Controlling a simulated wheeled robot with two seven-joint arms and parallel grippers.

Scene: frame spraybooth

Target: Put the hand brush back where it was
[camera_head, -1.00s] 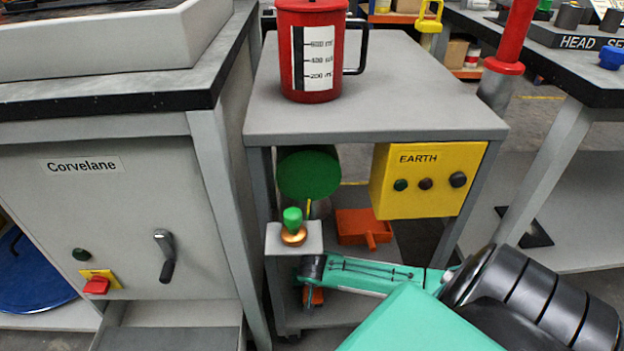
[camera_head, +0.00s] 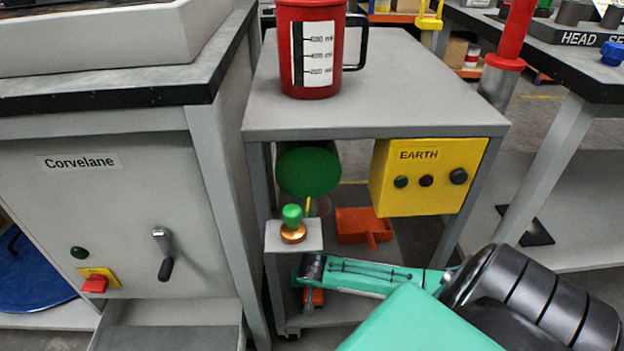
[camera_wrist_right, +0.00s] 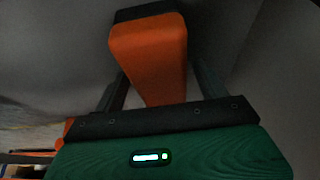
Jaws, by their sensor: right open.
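The hand brush (camera_wrist_right: 150,50) is orange with a dark edge at its far end. In the right wrist view its body lies between the two fingers of my right gripper (camera_wrist_right: 158,78), which is open around it. In the head view a small orange part of the brush (camera_head: 314,297) shows below my right wrist, low in the grey cart (camera_head: 420,98). My arm hides most of the brush, and I cannot tell exactly what it rests on. My left gripper is not in view.
An orange dustpan (camera_head: 364,223) lies on the cart's lower shelf. Close to my wrist are a small grey stand with a green-topped brass knob (camera_head: 292,222), a green cylinder (camera_head: 308,172) and a yellow EARTH box (camera_head: 430,178). A red measuring jug (camera_head: 312,50) stands on top.

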